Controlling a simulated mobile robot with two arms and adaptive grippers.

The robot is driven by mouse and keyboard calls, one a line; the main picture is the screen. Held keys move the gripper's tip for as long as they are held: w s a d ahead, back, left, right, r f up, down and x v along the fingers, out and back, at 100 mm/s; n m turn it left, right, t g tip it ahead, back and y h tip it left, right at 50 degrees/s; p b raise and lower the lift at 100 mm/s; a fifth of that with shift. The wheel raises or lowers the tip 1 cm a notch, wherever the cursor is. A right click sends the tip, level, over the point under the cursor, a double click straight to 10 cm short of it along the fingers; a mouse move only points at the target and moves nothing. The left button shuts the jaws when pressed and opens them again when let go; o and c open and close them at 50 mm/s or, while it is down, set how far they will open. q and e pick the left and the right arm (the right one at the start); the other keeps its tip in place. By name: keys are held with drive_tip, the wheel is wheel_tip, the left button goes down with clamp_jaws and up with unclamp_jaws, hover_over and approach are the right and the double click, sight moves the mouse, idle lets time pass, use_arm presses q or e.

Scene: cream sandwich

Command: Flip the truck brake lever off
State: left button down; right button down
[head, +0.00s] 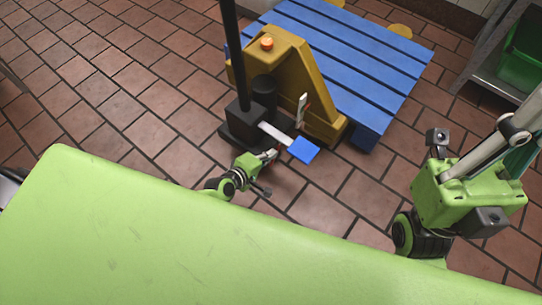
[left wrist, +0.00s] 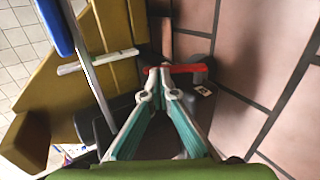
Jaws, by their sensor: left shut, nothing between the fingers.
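The yellow pallet truck (head: 291,62) stands with its black handle column upright, beside a blue slatted pallet. A pale bar with a blue pedal (head: 303,150) sticks out at its base; the blue pedal (left wrist: 54,26) is also in the left wrist view. A small white lever (head: 301,106) stands nearby, its pale bar (left wrist: 98,62) crossing the left wrist view. A red bar (left wrist: 186,68) lies at my left fingertips; I cannot tell which lever is the brake. My left gripper (head: 271,155) is shut and empty, low beside the pedal. My right gripper's fingers are not visible.
The blue pallet (head: 352,50) lies behind the truck. My light green body covers the foreground. A metal rack with a green crate (head: 525,52) stands at the upper right. The tiled floor (head: 110,95) is clear on the left.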

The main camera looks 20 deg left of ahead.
use_arm(q)
drive_tip(key=shift+w+d+f, duration=0.1)
drive_tip(key=shift+w, duration=0.1)
idle(0.3)
drive_tip(key=shift+w+r+p, duration=0.1)
drive_tip(key=shift+r+p, duration=0.1)
drive_tip(key=shift+p, duration=0.35)
drive_tip(key=shift+f, duration=0.1)
